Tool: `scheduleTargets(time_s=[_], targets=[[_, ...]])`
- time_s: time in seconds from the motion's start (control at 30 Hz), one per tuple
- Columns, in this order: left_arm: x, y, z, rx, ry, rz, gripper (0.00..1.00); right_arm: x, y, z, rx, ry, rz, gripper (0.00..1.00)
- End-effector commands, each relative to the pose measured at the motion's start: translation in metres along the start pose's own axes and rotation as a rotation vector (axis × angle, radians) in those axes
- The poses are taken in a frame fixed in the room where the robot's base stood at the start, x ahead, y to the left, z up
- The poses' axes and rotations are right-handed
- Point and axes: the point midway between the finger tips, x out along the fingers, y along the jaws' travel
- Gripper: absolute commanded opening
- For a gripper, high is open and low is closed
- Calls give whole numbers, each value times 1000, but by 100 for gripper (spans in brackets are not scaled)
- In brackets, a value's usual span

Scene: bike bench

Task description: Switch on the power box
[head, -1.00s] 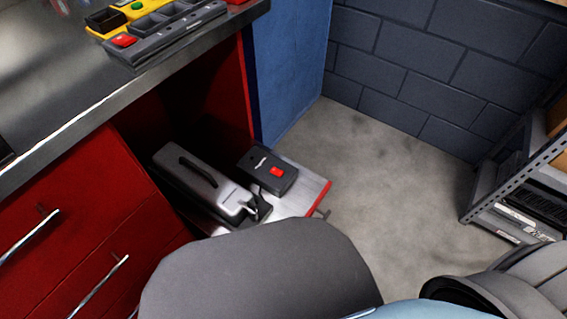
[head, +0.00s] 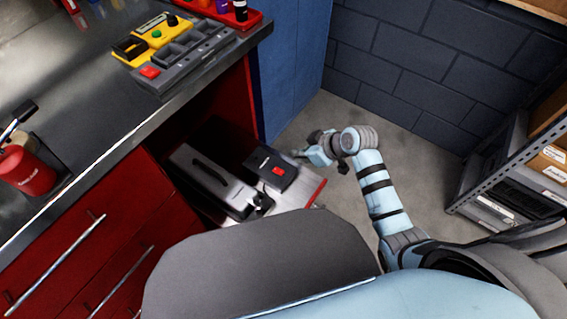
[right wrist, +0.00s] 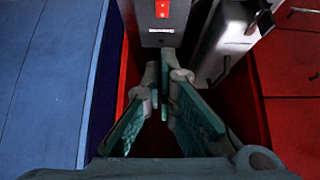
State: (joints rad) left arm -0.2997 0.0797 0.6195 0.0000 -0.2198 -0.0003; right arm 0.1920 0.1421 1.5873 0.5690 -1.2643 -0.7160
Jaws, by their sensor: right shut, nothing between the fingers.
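The power box (head: 265,178) looks like a small dark box with a red switch (head: 278,171) on top. It sits on a low pale platform beside the bench, right of a grey case with a black handle. I cannot tell the switch's position. My left gripper is not in view.
The grey case (head: 212,183) stands close left of the box. A red drawer cabinet (head: 110,230) and blue panel (head: 292,60) flank the recess. A metal shelf (head: 470,175) stands at right. The bench top holds a yellow box (head: 150,38) and a grey tray (head: 190,50).

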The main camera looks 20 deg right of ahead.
Motion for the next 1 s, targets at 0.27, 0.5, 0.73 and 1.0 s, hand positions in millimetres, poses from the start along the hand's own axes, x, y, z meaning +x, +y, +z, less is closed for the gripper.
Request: scheduleTargets(time_s=[0.27, 0.5, 0.73, 1.0], targets=[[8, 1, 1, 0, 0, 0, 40, 14, 0, 2, 3, 0, 1, 0], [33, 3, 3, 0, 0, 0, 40, 63, 0, 4, 4, -1, 0, 0], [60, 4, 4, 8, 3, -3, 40, 111, 0, 10, 4, -4, 0, 0], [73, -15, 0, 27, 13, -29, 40, 129, 0, 30, 4, -3, 2, 0]])
